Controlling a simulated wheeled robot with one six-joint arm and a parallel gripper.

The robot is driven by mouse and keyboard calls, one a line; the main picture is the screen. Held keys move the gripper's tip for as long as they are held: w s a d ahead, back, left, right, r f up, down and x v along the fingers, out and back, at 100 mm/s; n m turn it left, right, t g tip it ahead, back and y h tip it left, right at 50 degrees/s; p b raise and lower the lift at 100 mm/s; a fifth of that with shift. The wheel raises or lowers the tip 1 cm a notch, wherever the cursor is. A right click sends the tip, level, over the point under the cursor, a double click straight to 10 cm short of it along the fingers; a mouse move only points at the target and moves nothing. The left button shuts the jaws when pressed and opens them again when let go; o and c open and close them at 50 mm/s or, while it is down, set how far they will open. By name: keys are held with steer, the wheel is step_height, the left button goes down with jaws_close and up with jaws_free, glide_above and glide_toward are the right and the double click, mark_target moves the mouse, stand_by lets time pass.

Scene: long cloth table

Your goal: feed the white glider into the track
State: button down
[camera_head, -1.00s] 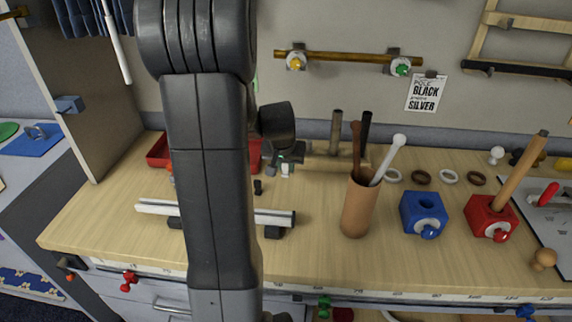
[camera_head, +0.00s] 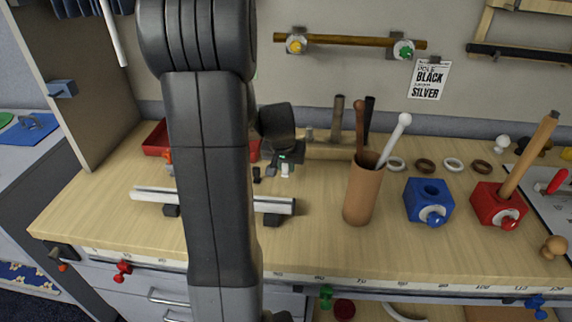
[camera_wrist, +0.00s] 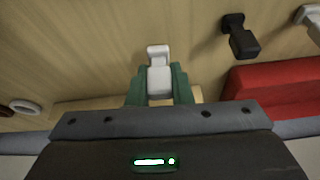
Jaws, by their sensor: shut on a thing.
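My gripper (camera_wrist: 159,88), with green fingers, is shut on the white glider (camera_wrist: 158,70), a small white piece with a wider head. In the head view the glider (camera_head: 285,171) shows below my gripper (camera_head: 285,160), behind the track. It seems to be held above the table, but its exact height is unclear. The track (camera_head: 274,205) is a long pale rail on black supports. My arm hides its middle; both ends show. The track is not visible in the wrist view.
A small black piece (camera_wrist: 240,38) stands near the glider, by a red tray (camera_wrist: 275,90). Right of the track stand a brown cup (camera_head: 361,195) with sticks, a blue block (camera_head: 427,205) and a red block (camera_head: 490,205). The tabletop in front of the track is clear.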

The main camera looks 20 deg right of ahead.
mark_target(285, 169)
steer(key=shift+f+b, duration=1.25)
steer(key=shift+f, duration=0.35)
steer(key=c, duration=1.2)
jaws_free()
steer(key=shift+r, duration=0.15)
steer(key=shift+r+p, duration=0.75)
steer(key=shift+r, duration=0.25)
